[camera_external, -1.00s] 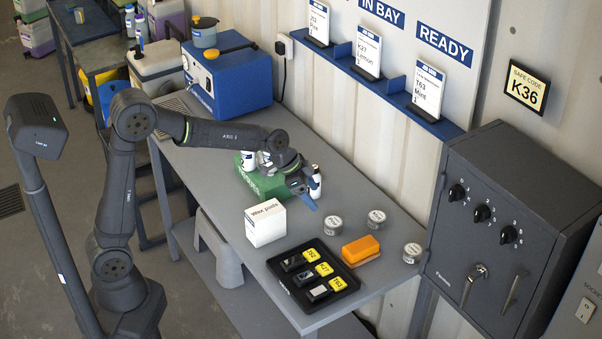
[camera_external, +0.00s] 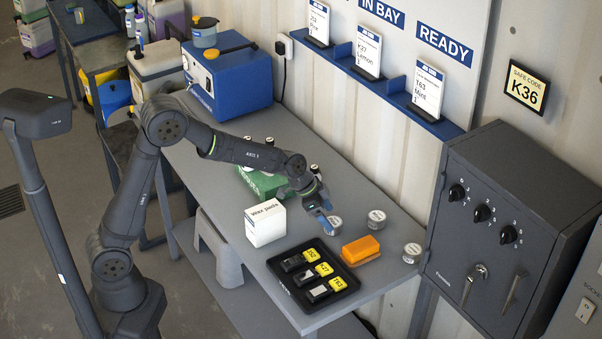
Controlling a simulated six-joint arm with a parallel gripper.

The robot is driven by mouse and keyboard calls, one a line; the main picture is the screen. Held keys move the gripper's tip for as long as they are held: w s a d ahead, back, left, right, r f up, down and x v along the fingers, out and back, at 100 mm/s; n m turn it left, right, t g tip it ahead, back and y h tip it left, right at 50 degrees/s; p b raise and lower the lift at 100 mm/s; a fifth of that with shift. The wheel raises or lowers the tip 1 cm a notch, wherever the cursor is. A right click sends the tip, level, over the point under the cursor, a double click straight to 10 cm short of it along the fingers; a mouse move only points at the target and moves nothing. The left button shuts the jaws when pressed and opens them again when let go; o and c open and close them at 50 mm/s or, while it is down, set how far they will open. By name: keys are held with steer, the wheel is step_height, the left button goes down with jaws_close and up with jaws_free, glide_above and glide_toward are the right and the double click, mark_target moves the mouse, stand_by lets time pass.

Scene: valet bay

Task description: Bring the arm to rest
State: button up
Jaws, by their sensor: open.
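My gripper (camera_external: 326,220) is at the end of my arm, above the middle of the grey workbench (camera_external: 222,158). It points down and to the right, between the white wax pads box (camera_external: 265,224) and a round grey tin (camera_external: 334,225). My arm is bent and reaches across the bench from the left. My forearm and wrist partly hide the green box (camera_external: 262,184) behind them.
A black tray (camera_external: 273,261) with several yellow-tagged keys lies at the front. An orange sponge block (camera_external: 361,250) and more tins, one at the right (camera_external: 412,252), lie nearby. A dark safe (camera_external: 470,258) stands at the right. A blue machine (camera_external: 230,80) stands at the back.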

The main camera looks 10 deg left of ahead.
steer(key=x, duration=0.3)
step_height(320, 180, up, 2)
steer(key=shift+r, duration=0.5)
steer(key=shift+f, duration=0.1)
